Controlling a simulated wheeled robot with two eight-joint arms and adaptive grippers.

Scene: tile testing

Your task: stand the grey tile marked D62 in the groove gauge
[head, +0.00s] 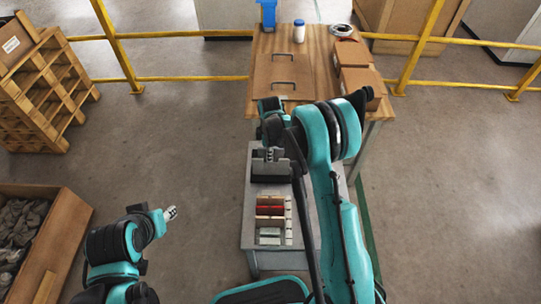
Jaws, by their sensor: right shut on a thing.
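My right gripper (270,154) reaches down over the grey cart. It is shut on what seems to be a grey tile, mostly hidden by the fingers; no marking can be read. A dark grey block (268,175), seemingly the groove gauge, is right below the gripper. I cannot tell whether the tile touches it. My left gripper (171,213) is at the lower left, away from the cart, and too small to tell open from shut.
A rack (270,199) with red and pale tiles stands on the cart (247,215) nearer me. Behind is a wooden table (313,68) with boxes (359,85) and a white bottle (299,31). A crate (62,235) and a pallet stack (50,90) stand left. Yellow rails (205,78) run behind.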

